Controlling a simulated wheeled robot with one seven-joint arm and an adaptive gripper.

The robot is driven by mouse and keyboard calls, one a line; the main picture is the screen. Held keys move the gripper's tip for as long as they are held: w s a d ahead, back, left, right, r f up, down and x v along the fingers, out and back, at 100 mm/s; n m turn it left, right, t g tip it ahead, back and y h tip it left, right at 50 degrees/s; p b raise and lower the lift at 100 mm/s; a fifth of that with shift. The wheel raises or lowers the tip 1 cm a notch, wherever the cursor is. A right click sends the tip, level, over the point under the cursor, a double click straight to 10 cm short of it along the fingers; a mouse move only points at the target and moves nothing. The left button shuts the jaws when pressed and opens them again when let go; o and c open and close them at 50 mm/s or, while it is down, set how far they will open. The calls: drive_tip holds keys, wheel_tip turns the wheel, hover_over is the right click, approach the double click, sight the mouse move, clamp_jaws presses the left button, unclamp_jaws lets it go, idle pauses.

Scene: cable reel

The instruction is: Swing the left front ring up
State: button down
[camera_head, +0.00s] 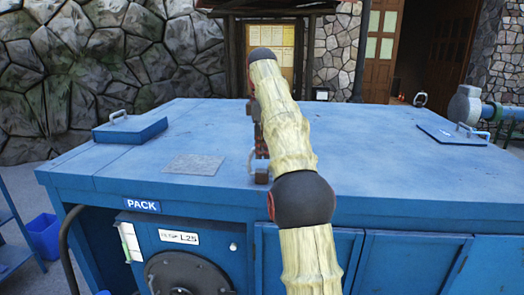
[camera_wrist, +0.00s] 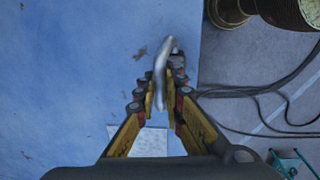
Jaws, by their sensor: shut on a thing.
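A silvery metal ring (camera_wrist: 161,62) stands between my gripper's fingers in the wrist view, seen nearly edge-on over the blue cabinet top. My gripper (camera_wrist: 161,88) is shut on this ring, with a finger on each side of it. In the head view my gripper (camera_head: 261,168) is low at the cabinet top, near its front edge and partly hidden behind my arm. A small part of the ring (camera_head: 251,160) shows at its left side. The ring's foot is hard to make out.
The blue cabinet (camera_head: 400,185) fills the middle. A grey plate (camera_head: 194,164) lies left of my gripper. In the wrist view a cable reel (camera_wrist: 285,12) and loose cables (camera_wrist: 265,90) lie beyond the cabinet edge.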

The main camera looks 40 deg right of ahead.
drive_tip(key=shift+r, duration=0.2)
drive_tip(key=c, duration=2.1)
unclamp_jaws()
drive_tip(key=shift+s, duration=0.2)
drive_tip(key=shift+o, duration=0.9)
drive_tip(key=shift+w+f, duration=0.1)
drive_tip(key=shift+w, duration=0.1)
